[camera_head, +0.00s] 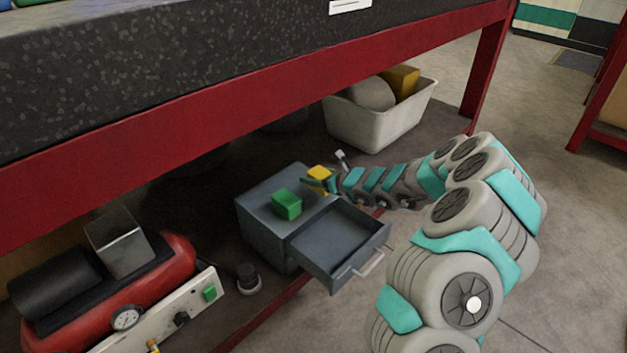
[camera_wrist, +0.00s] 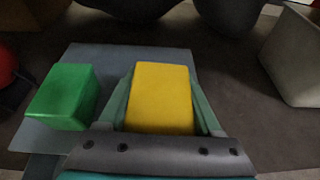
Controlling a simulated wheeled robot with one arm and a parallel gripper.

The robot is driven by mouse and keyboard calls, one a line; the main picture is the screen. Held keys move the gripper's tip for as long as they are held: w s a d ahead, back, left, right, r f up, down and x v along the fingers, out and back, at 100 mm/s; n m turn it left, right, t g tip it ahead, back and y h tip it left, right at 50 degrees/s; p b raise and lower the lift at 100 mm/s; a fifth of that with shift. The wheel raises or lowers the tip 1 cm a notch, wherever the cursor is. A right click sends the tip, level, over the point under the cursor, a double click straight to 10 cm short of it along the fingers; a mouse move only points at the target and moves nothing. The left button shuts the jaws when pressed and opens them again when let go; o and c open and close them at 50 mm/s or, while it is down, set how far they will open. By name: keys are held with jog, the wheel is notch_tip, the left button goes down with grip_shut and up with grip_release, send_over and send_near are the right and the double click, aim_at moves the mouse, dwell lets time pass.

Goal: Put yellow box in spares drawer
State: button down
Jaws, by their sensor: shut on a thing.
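The yellow box (camera_head: 320,174) is held in my gripper (camera_head: 316,183) at the cabinet's right side, near its top. In the wrist view the yellow box (camera_wrist: 160,95) sits between the two green fingers of my gripper (camera_wrist: 162,100), which are shut on it. The open drawer (camera_head: 338,246) sticks out of the front of a grey cabinet (camera_head: 262,232). The drawer looks empty. I cannot tell whether the box touches the cabinet top. No label on the drawer is readable.
A green box (camera_head: 287,205) stands on the cabinet top, left of my gripper. A pale bin (camera_head: 375,125) with a yellow block and a grey rounded thing stands behind. A red compressor (camera_head: 175,265) is at the left. The red bench beam (camera_head: 290,75) passes above.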

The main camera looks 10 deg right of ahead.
jog(key=shift+w+f, duration=0.1)
jog(key=shift+w, duration=0.4)
jog(key=shift+w+f, duration=0.3)
jog(key=shift+f, duration=1.15)
jog(key=shift+f, duration=0.1)
jog(key=shift+f, duration=0.1)
jog(key=shift+c, duration=0.3)
grip_release()
